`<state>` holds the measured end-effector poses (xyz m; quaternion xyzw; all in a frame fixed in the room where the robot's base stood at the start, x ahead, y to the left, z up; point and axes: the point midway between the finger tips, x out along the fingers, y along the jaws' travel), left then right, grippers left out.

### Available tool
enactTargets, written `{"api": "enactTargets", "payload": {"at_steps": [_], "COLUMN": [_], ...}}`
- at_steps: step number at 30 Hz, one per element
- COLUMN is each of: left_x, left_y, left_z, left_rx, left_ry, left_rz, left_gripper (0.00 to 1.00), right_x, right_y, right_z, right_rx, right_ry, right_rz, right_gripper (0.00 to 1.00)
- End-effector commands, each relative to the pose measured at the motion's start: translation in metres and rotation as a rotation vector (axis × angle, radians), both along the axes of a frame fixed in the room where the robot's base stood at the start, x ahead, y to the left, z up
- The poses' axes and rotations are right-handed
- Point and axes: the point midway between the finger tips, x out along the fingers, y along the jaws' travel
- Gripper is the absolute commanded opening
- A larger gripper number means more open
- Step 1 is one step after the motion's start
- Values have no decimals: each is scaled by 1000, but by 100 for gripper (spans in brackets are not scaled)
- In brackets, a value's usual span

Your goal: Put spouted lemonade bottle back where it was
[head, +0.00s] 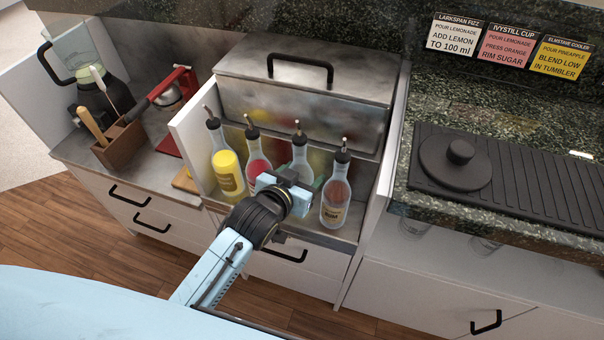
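I cannot read which label says lemonade. My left gripper (293,184) is at the pale bottle, low on its front. The gripper hides that bottle's lower body and base, so I cannot tell whether its fingers touch it or whether it rests on the shelf. The pale bottle looks upright, in line with the others. My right gripper is out of view.
A lidded steel bin (305,92) stands behind the bottles. White side panels (190,150) bound the bay. A wooden caddy (118,146), red press (172,92) and blender (88,75) are left. A black pot lid (455,164) lies on the drain mat (540,190) at right.

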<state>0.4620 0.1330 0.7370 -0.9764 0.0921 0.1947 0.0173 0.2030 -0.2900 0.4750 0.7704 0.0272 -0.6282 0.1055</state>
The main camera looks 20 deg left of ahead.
Motion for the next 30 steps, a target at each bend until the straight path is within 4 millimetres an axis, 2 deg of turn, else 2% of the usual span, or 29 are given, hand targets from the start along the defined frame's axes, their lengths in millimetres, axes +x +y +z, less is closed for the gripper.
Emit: {"api": "enactTargets", "payload": {"at_steps": [8,14,21,27,30], "left_x": [-5,-31,-73,-98,-105], "left_y": [1,6,14,19,20], "left_z": [5,18,35,45,48], "left_rx": [0,0,1,1,1], "left_ry": [2,2,3,2,1], "left_rz": [0,0,0,0,0], "left_gripper": [63,63,63,63,63], "right_x": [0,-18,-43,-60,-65], "right_y": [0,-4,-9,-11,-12], "right_z": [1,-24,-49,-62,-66], "right_rx": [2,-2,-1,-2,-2], "right_ry": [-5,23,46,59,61], "right_rz": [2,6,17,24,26], "right_gripper": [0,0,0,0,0]}}
